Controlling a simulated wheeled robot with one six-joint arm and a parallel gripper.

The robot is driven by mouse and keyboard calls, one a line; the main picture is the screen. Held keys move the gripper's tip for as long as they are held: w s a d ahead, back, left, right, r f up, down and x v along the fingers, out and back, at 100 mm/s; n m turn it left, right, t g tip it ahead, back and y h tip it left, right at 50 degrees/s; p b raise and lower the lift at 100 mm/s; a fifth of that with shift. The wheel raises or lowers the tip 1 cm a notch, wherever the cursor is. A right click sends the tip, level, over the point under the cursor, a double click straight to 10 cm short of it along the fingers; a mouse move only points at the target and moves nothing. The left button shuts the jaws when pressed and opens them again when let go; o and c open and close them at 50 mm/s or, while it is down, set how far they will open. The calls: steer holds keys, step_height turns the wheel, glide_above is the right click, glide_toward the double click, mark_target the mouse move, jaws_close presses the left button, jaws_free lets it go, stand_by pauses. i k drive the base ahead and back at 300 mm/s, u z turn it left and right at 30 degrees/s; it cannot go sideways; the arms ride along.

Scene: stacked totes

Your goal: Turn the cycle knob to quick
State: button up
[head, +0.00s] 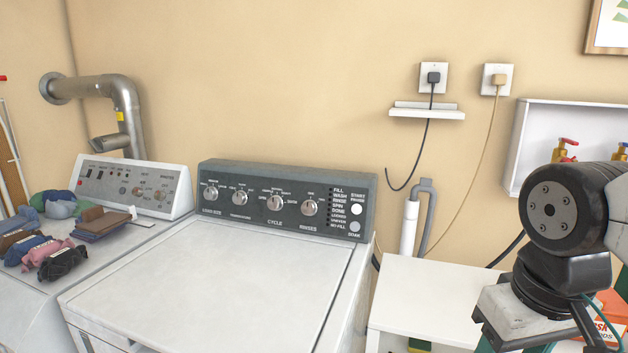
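The cycle knob (274,203) is a round silver knob above the word CYCLE on the dark control panel (232,175) of the white washer. It is third from the left in a row of several similar knobs. Small labels ring it, too small to read, and I cannot tell which one it points at. Nothing touches the knob.
The washer's white lid (215,285) is bare. A second machine (150,192) at left carries folded clothes (60,250). A white side table (430,290) stands right of the washer. Cords hang from the wall outlets (433,77). The space before the panel is clear.

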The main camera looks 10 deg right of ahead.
mark_target(276, 203)
steer(key=u, duration=1.35)
steer(key=i, duration=0.4)
steer(key=z, duration=1)
